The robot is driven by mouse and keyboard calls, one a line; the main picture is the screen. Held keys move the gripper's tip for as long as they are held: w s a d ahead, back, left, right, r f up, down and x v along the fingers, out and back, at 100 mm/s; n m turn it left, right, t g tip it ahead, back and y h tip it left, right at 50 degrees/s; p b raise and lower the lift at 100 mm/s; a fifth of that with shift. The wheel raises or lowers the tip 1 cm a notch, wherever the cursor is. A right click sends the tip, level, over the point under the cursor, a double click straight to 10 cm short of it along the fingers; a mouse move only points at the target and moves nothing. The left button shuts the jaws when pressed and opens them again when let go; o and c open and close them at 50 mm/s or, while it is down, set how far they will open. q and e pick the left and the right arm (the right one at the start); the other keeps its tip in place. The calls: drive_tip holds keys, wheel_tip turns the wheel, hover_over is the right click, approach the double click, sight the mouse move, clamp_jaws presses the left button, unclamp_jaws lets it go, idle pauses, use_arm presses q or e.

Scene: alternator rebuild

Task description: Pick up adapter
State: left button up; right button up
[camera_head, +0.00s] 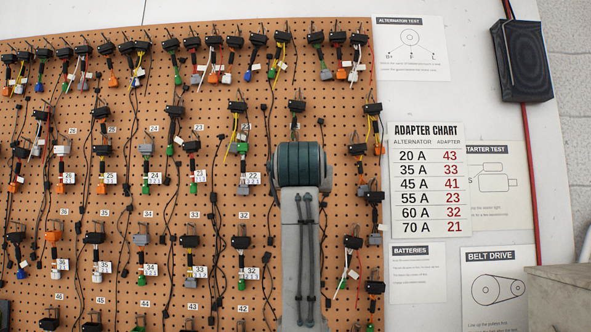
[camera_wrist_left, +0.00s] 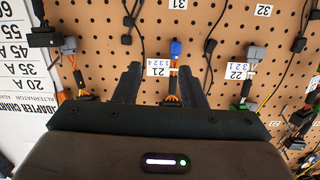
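The pegboard (camera_head: 130,205) holds several hanging adapters with black plugs, wires and coloured connectors. My left gripper (camera_wrist_left: 159,68) faces the board with its two dark fingers apart. Between and just beyond the fingertips hangs an adapter with a blue connector (camera_wrist_left: 175,48) and orange wires, beside a label reading 21 (camera_wrist_left: 160,69). I cannot tell whether the fingers touch it. In the head view my left arm's dark green wrist covers that spot, right of the adapter labelled 22 (camera_head: 250,180). My right gripper is not in view.
The adapter chart (camera_head: 428,180) on the right pairs amp ratings with adapter numbers, such as 70 A with 21. Neighbouring adapters hang close on both sides, including one with a grey connector (camera_wrist_left: 255,52). A black box (camera_head: 522,60) is at top right.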

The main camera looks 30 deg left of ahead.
use_arm(q)
drive_tip(key=s+r, duration=0.5)
drive_tip(key=r, duration=0.2)
drive_tip(key=w+a+f+n+p, duration=0.1)
drive_tip(key=w+a+p, duration=0.5)
drive_tip(key=w, duration=0.4)
drive_tip(key=shift+t+y, duration=0.3)
drive_tip(key=shift+d, duration=0.25)
drive_tip(key=shift+c, duration=1.1)
clamp_jaws()
